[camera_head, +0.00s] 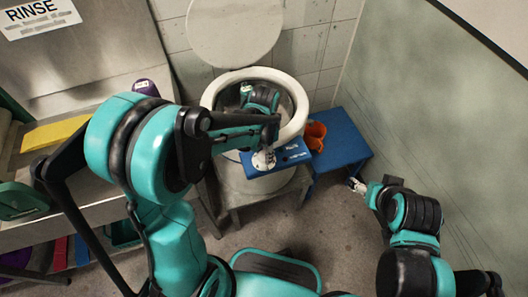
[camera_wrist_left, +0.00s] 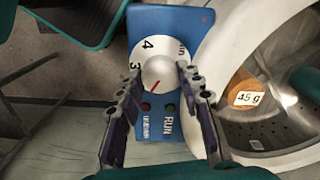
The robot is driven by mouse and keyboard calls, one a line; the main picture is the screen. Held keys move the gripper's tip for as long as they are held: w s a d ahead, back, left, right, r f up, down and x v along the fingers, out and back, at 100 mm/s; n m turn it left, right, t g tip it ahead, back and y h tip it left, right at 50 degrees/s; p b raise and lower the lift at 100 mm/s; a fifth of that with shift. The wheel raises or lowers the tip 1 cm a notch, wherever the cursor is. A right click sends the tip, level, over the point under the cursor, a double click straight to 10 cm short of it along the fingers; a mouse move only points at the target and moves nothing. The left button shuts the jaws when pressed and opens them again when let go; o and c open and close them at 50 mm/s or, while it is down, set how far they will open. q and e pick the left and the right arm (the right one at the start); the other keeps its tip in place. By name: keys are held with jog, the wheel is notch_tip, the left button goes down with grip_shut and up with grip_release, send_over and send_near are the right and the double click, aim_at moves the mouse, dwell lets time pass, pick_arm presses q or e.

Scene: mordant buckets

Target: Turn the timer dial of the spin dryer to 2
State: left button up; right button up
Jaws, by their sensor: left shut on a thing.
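The white spin dryer (camera_head: 292,125) stands at the centre with its round lid (camera_head: 235,30) raised. Its blue control panel (camera_head: 290,150) faces me at the front and also shows in the left wrist view (camera_wrist_left: 190,18). The timer dial's white knob (camera_wrist_left: 158,72) sits between the fingers of my left gripper (camera_wrist_left: 160,76), which is shut on it. The knob's red pointer slants to the lower left, below the printed 3. The 3 and 4 are readable; the left finger hides part of the scale, and I cannot see the 2. My right gripper (camera_head: 357,185) is at the right, away from the dryer.
Two lamps and a RUN label (camera_wrist_left: 167,125) are below the dial. A tag reading 45 g (camera_wrist_left: 248,98) shows inside the drum. An orange bucket (camera_head: 316,133) stands on a blue stand (camera_head: 342,142) right of the dryer. A counter under a RINSE sign (camera_head: 38,12) is at left.

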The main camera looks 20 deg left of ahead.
aim_at(264, 155)
dwell(0.3)
pick_arm(q)
jog(key=o, duration=0.9)
notch_tip(264, 155, up, 12)
jog(key=shift+f, duration=0.1)
jog(key=s+a+n+t, duration=0.1)
jog(key=s+n+t, duration=0.1)
jog(key=s, duration=0.1)
jog(key=s+a+n+t, duration=0.2)
jog(key=s+n, duration=0.1)
jog(key=s, duration=0.1)
jog(key=s+a+r+n+t, duration=0.1)
jog(key=s+n+t, duration=0.2)
jog(key=shift+s+a, duration=0.25)
jog(key=shift+a, duration=0.05)
